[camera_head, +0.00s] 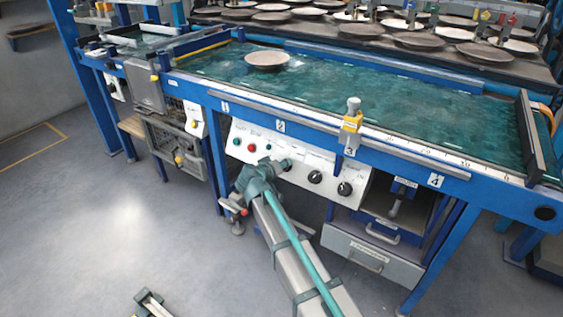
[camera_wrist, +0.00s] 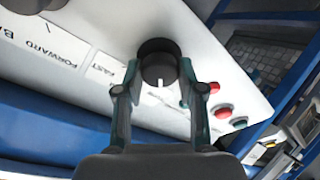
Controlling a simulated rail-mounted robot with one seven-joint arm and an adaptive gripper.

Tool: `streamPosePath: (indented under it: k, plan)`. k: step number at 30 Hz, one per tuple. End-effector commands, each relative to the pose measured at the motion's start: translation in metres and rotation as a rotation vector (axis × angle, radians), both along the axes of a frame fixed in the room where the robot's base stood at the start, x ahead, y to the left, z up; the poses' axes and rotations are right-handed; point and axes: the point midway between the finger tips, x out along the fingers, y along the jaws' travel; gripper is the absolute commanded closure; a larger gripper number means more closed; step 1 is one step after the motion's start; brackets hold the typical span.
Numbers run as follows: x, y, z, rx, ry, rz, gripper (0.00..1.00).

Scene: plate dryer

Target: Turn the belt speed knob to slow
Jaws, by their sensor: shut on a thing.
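The belt speed knob (camera_wrist: 158,60) is round and black with a white pointer mark, on a white control panel (camera_wrist: 205,45). In the wrist view, the mark points down the picture, toward my gripper. My gripper (camera_wrist: 159,76) is shut on this knob, one finger on each side. A FAST label (camera_wrist: 98,70) shows to the left of the knob; no slow label can be read. In the head view, my gripper (camera_head: 277,165) is at the leftmost knob of the panel (camera_head: 300,172), and my wrist hides part of that panel.
Red buttons (camera_wrist: 222,111) and a green button (camera_wrist: 239,123) lie close to the right finger. Two other black knobs (camera_head: 315,177) (camera_head: 345,188) are further right in the head view. The belt (camera_head: 330,85) above carries a plate (camera_head: 267,59); blue frame surrounds the panel.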

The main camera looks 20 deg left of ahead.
Motion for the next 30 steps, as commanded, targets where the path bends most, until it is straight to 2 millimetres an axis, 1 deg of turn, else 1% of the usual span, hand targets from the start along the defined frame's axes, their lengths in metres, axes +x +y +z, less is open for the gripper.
streamPosePath:
  k: [6, 18, 19, 23, 30]
  plan:
    - [-0.0004, 0.0002, 0.0006, -0.038, 0.010, 0.023, 0.96]
    - [-0.0004, 0.0004, -0.0001, -0.045, 0.011, 0.028, 0.96]
    - [-0.0004, 0.0004, -0.0001, -0.045, 0.011, 0.028, 0.60]
    - [-0.0003, 0.0003, -0.0001, -0.046, 0.011, 0.027, 0.38]
    - [-0.0001, 0.0002, -0.0001, -0.044, 0.010, 0.026, 0.38]
